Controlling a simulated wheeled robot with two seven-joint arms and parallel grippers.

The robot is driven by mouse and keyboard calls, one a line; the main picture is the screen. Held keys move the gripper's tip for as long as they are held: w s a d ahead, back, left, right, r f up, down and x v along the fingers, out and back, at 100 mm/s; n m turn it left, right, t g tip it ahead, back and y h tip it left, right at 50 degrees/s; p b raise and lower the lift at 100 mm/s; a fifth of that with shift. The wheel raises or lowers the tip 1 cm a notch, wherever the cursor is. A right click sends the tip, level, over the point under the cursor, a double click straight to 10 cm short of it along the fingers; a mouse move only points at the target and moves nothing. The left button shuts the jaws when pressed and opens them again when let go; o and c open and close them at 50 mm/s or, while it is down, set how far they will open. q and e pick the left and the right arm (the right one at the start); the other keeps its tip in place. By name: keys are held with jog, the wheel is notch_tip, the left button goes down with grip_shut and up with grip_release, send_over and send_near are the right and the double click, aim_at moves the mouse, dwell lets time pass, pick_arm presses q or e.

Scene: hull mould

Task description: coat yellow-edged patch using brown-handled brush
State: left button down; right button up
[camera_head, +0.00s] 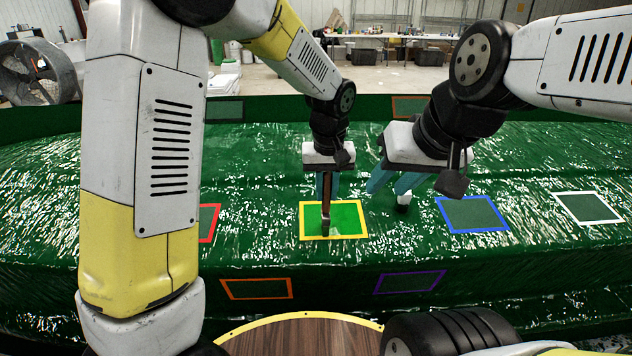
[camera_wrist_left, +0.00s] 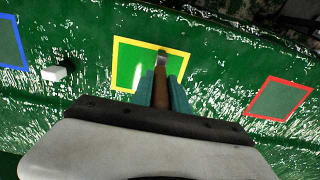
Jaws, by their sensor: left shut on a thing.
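The yellow-edged patch (camera_head: 346,214) lies on the green hull mould in the middle of the head view. It also shows in the left wrist view (camera_wrist_left: 126,72). Its inside is a brighter, glossier green than the dull patches nearby. My left gripper (camera_head: 326,186) is shut on the brown-handled brush (camera_head: 326,205), which points down. The brush tip is over the patch, at or close to its surface; exact contact is hard to tell. In the left wrist view the brush (camera_wrist_left: 161,88) sits between the teal fingers. My right gripper (camera_head: 397,183) is open and empty, right of the patch.
A small white block (camera_head: 403,200) sits on the hull near my right gripper. Other edged patches surround the yellow one: red (camera_head: 208,222), blue (camera_head: 473,214), white (camera_head: 588,208), orange (camera_head: 256,289) and purple (camera_head: 409,283). A wooden round top (camera_head: 300,337) is in front.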

pick_arm(q)
jog(key=w+d+r, duration=0.2)
jog(key=w+d, duration=0.2)
jog(key=d, duration=0.2)
jog(key=shift+d, duration=0.15)
dwell(0.7)
jog(key=shift+f, duration=0.7)
jog(key=a, duration=0.4)
dwell(0.5)
